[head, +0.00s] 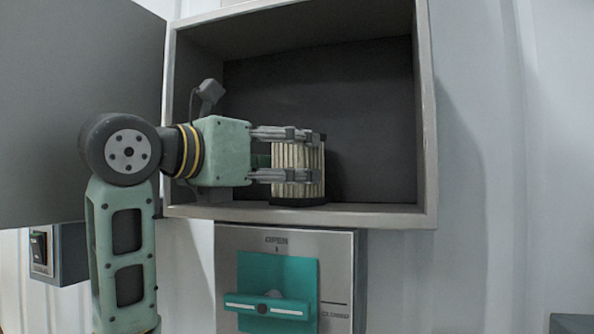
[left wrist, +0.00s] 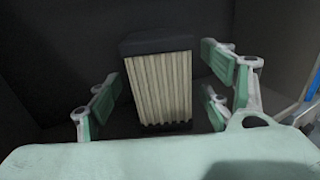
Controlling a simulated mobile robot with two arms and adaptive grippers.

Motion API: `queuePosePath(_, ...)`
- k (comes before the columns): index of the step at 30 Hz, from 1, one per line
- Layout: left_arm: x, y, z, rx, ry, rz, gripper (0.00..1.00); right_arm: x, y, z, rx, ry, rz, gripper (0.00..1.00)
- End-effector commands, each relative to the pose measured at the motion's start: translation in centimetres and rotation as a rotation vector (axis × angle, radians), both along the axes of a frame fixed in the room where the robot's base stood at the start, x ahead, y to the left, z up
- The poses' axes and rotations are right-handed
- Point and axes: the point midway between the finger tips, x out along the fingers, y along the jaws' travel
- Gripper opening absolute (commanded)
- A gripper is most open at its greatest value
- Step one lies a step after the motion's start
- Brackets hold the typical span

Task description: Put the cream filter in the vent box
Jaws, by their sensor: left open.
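The cream filter (head: 298,170) is a pleated block with dark ends. It stands upright on the floor of the open vent box (head: 427,150), near the front edge and right of the middle of my gripper. My left gripper (head: 303,155) reaches into the box from the left, with its fingers on either side of the filter. In the left wrist view the filter (left wrist: 160,88) stands between the spread fingers (left wrist: 165,95), with a visible gap on each side. The left gripper is open. My right gripper is not in view.
The box's door (head: 75,110) hangs wide open at the left. Below the box is a grey panel with a teal handle (head: 268,306) marked OPEN. A small switch box (head: 60,254) is at the lower left. The right part of the vent box is empty.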

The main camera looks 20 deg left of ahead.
Motion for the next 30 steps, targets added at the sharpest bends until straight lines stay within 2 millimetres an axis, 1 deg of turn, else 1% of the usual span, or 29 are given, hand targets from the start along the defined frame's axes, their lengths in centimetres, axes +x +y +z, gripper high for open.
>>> queuePosePath(1, -1.2, 0.7, -0.4, 0.001, -0.007, 0.005, 0.73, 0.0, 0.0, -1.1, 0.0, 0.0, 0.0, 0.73)
queuePosePath(6, -4.5, 2.2, -0.3, 0.001, -0.006, 0.005, 0.73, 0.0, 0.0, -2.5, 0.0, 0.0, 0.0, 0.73)
queuePosePath(9, -5.9, 2.8, -0.2, 0.0, -0.004, 0.003, 0.73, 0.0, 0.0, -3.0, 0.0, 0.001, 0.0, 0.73)
queuePosePath(12, -6.9, 3.3, -0.1, 0.001, -0.003, 0.002, 0.73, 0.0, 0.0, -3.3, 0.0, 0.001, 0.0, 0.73)
queuePosePath(17, -7.5, 3.5, 0.0, 0.0, 0.0, 0.001, 0.73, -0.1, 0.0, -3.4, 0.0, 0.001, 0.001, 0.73)
queuePosePath(30, -7.5, 3.5, 0.0, 0.0, 0.0, 0.0, 0.73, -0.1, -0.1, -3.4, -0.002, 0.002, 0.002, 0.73)
